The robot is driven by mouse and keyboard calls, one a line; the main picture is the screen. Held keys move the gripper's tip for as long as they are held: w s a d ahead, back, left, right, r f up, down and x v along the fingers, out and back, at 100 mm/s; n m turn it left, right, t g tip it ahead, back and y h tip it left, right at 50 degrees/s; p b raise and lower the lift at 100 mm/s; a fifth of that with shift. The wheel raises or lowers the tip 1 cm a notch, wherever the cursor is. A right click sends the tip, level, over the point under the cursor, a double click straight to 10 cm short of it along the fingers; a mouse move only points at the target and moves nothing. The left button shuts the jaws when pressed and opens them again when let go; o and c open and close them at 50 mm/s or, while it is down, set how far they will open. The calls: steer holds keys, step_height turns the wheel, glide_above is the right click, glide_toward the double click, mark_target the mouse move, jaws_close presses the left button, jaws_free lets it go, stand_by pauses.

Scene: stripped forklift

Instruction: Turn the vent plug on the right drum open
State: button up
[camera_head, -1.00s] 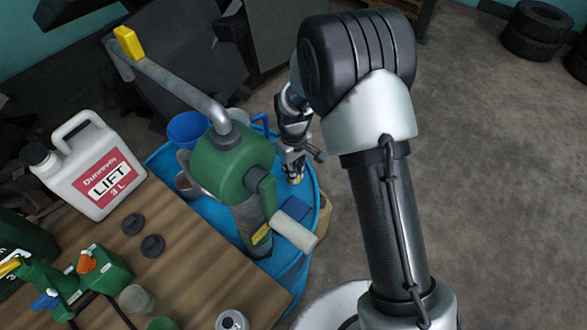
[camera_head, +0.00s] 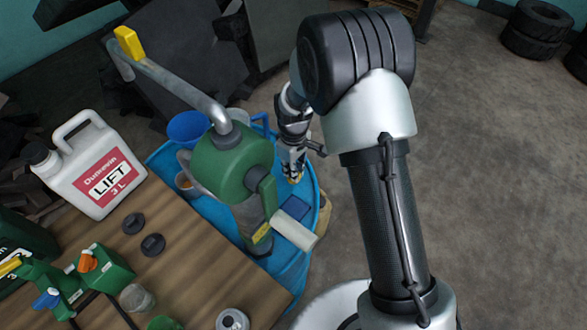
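A blue drum (camera_head: 290,268) stands beyond the wooden table, with a green hand pump (camera_head: 232,165) mounted on its top. My gripper (camera_head: 294,180) is over the right part of the drum top, pointing down, just behind a small dark blue flat piece (camera_head: 296,207) lying there. The fingertips are small and partly dark, and whether they are open or shut does not show. I cannot make out the vent plug; it may be hidden under or behind my gripper. Only one drum is clearly visible.
Blue (camera_head: 187,128) and grey vessels stand on the drum's left side. The wooden table (camera_head: 190,230) holds a white LIFT canister (camera_head: 90,165), black caps and green cans.

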steer(key=o, duration=0.4)
step_height(320, 180, up, 12)
stand_by(0.7)
